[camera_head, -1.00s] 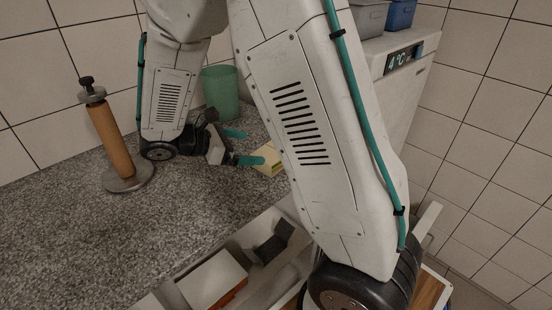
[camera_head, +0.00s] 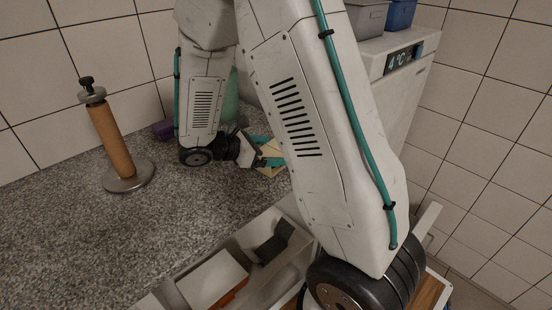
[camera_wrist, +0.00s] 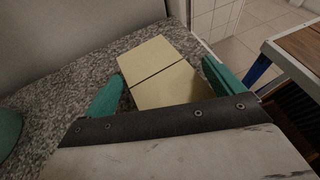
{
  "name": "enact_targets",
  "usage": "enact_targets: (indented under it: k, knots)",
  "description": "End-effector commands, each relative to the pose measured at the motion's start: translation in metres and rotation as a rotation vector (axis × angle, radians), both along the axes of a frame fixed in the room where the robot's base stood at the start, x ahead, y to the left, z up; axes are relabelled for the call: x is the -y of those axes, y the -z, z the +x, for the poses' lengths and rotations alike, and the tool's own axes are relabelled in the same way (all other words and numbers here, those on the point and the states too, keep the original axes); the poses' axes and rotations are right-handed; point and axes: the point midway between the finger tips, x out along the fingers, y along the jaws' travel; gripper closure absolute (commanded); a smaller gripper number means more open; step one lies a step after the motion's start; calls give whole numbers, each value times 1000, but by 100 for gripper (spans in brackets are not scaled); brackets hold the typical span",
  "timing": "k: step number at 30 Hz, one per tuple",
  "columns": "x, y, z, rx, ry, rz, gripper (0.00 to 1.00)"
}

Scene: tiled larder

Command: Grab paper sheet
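The pale yellow paper (camera_wrist: 152,62) lies on the speckled counter in the wrist view. A thin dark line crosses it; I cannot tell whether this is a fold or a gap between two pieces. In the head view the paper (camera_head: 269,171) is mostly hidden behind my fingers and arm. My gripper (camera_wrist: 163,70) is open, with one teal finger on each side of the paper. Its near part is hidden by the gripper body. I see no finger closed on it. My gripper (camera_head: 267,150) is low over the counter in the head view.
A paper roll holder (camera_head: 113,140) stands at left on the counter. A green cup (camera_head: 231,98) and a purple object (camera_head: 162,130) are behind my arm. A white fridge (camera_head: 405,75) with bins on top is at right. An open drawer (camera_head: 250,262) is in front.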

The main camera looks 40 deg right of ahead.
Motion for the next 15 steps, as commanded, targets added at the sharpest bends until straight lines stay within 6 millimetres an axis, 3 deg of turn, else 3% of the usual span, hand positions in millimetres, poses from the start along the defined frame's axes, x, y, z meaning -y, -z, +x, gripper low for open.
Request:
enact_targets:
  k: [1,4,5,15]
  knots:
    - [0,0,0,0,0,0,22]
    - [0,0,0,0,0,0,50]
    - [0,0,0,0,0,1,53]
    - [-1,0,0,1,0,2,55]
